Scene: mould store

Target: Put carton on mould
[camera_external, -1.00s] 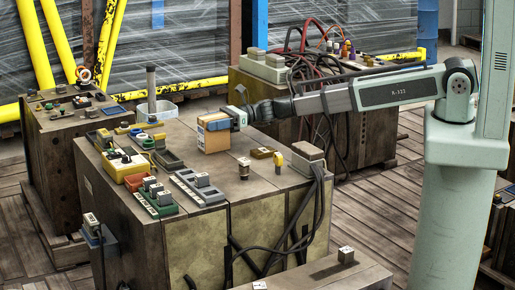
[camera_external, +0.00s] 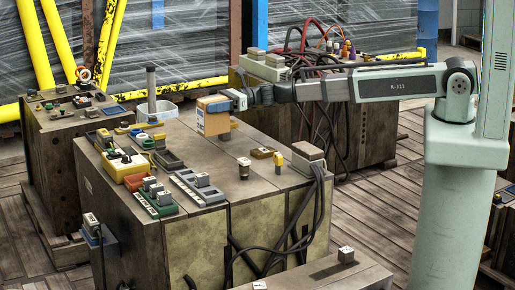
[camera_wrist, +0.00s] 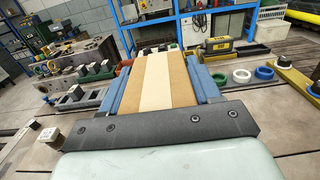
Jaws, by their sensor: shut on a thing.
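The carton (camera_external: 210,122) is a brown box with a pale band. My gripper (camera_external: 228,101) is shut on it, with a finger on each side in the wrist view (camera_wrist: 158,80). In the external view the carton appears held above the top of the large central mould block (camera_external: 235,160), towards its far edge. The gap beneath it is hard to judge. Other large blocks stand at the left (camera_external: 50,135) and behind (camera_external: 345,140); the pictures do not settle which one is the task's mould. The carton's underside is hidden.
A yellow tray (camera_external: 127,170), green tray (camera_external: 155,207) and grey tray (camera_external: 198,190) crowd the central block's left side. A small stamp-like piece (camera_external: 244,168) and a cable box (camera_external: 308,151) stand right of them. Bare surface lies between.

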